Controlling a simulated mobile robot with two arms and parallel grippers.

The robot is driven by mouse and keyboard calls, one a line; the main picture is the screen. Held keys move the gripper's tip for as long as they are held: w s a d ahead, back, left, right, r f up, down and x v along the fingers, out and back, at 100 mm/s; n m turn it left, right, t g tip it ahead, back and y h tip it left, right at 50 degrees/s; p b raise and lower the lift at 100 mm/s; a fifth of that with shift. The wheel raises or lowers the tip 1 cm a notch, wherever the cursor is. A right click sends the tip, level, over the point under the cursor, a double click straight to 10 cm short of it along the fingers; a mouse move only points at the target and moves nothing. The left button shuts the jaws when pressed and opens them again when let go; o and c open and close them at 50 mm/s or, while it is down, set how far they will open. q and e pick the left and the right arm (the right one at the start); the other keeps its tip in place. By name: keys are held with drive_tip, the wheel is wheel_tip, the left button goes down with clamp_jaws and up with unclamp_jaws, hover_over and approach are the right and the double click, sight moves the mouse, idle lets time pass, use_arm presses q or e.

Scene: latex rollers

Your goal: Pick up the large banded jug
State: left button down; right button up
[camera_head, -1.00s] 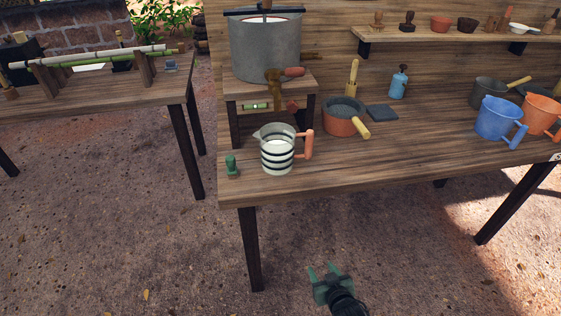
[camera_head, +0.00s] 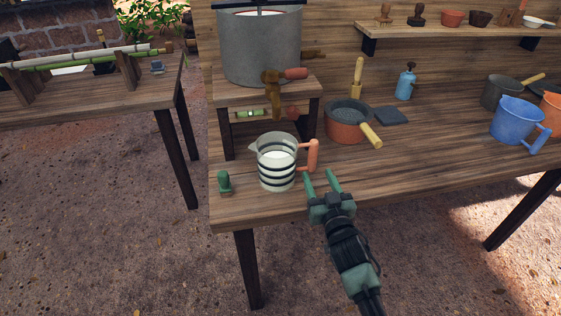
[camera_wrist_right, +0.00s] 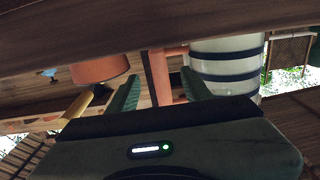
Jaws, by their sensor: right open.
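The large banded jug (camera_head: 275,178) stands upright near the front left of the workbench. It is white with dark bands, with a salmon handle (camera_head: 313,156) on its right side. My right gripper (camera_head: 320,175) is open and empty, just in front of the handle. In the right wrist view, the handle (camera_wrist_right: 158,78) shows between the fingers of the open gripper (camera_wrist_right: 160,92), and the banded jug (camera_wrist_right: 225,62) fills the area to the right. No contact with the handle can be made out. My left gripper is not in view.
A small green stamp (camera_head: 224,182) stands left of the jug. A terracotta pan (camera_head: 345,130) with a yellow handle sits behind, to the right. A grey pot (camera_head: 260,50) with a wooden tap is on a stand behind.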

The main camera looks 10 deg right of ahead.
sight(313, 165)
drive_tip(key=shift+w+f, duration=0.1)
drive_tip(key=shift+w, duration=0.45)
drive_tip(key=w+b, duration=0.2)
drive_tip(key=shift+w, duration=0.3)
drive_tip(key=shift+w+b, duration=0.55)
drive_tip(key=shift+w, duration=0.7)
drive_tip(key=shift+w+a, duration=0.1)
drive_tip(key=shift+w, duration=0.25)
drive_tip(key=shift+r, duration=0.25)
drive_tip(key=c, duration=1)
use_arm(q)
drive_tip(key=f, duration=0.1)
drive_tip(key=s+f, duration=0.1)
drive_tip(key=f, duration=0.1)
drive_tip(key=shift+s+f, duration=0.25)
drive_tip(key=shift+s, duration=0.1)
use_arm(e)
clamp_jaws()
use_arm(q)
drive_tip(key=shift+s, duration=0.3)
use_arm(e)
drive_tip(key=shift+w+r, duration=0.1)
